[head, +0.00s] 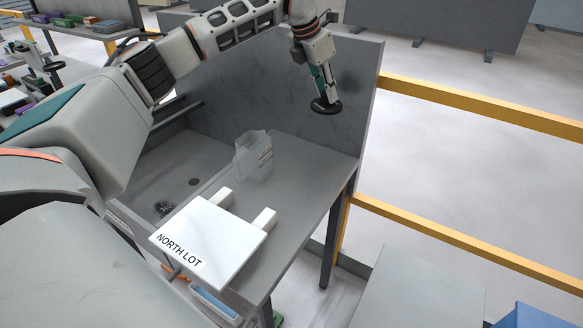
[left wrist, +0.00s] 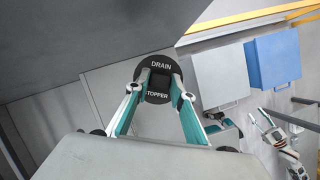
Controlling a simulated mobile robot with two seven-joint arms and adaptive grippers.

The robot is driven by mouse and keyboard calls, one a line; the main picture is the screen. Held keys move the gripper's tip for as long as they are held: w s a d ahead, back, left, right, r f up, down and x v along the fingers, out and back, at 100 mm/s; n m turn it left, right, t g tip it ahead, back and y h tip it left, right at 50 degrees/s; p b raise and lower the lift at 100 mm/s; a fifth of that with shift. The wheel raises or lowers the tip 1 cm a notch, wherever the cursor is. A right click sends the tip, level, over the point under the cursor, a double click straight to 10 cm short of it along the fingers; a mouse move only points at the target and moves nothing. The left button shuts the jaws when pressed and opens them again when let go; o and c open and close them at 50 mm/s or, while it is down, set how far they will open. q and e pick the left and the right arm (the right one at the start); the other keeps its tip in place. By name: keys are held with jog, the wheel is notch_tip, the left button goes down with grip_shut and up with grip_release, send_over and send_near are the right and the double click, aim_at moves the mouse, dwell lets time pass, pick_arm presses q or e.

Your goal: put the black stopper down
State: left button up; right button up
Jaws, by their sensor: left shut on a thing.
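The black stopper (head: 326,106) is a flat round disc, held by my left gripper (head: 322,92) above the back right part of the stone slab (head: 312,165). In the left wrist view the stopper (left wrist: 157,98) sits between the two fingertips of my left gripper (left wrist: 160,84), and the words "DRAIN" and "TOPPER" show on it. The fingers are shut on its middle grip. In the head view there is a clear gap between the stopper and the slab.
A translucent jug (head: 253,157) stands on the slab. A white "NORTH LOT" board (head: 210,240) with two pale blocks lies in front. A sunken basin with a drain hole (head: 194,182) is at left. A grey back panel (head: 270,95) rises behind. The slab's right part is bare.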

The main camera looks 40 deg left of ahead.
pick_arm(q)
jog(key=shift+w+a+r+n, duration=0.1)
jog(key=shift+w+a+n, duration=0.05)
jog(key=shift+a+n, duration=0.15)
jog(key=shift+f, duration=0.35)
notch_tip(320, 180, down, 19)
jog(key=shift+f, duration=0.1)
jog(key=o, duration=0.9)
jog(key=shift+f, duration=0.1)
jog(key=shift+o, duration=1.2)
